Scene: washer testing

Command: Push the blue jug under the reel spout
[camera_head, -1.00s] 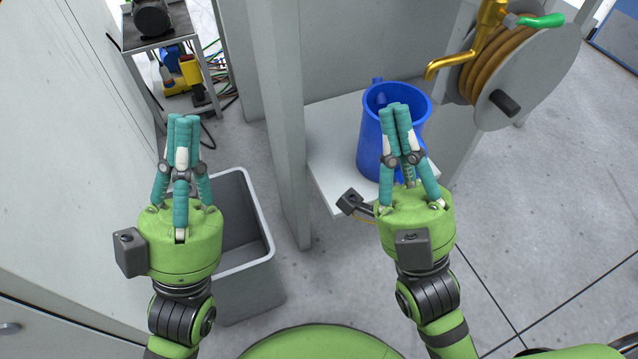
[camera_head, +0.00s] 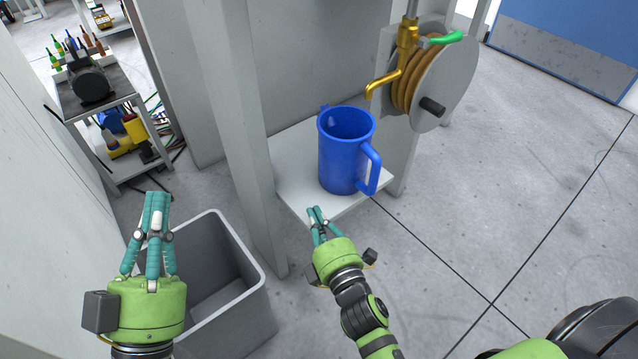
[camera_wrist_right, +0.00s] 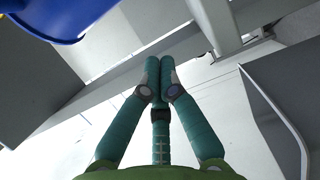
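The blue jug (camera_head: 343,155) stands upright on a white shelf (camera_head: 300,172), its handle toward the lower right. Part of it shows at the top left of the right wrist view (camera_wrist_right: 55,18). The brass spout (camera_head: 382,84) of the reel (camera_head: 440,85) is above the jug and to its right. My right gripper (camera_head: 314,210) is shut and empty, at the shelf's front edge, below and left of the jug and apart from it. Its closed fingers show in the right wrist view (camera_wrist_right: 159,75). My left gripper (camera_head: 157,198) is shut and empty, left of the grey bin.
A grey bin (camera_head: 262,285) stands on the floor left of my right arm. A grey post (camera_head: 245,150) rises along the shelf's left side. A metal cart (camera_head: 75,100) with tools is at the back left.

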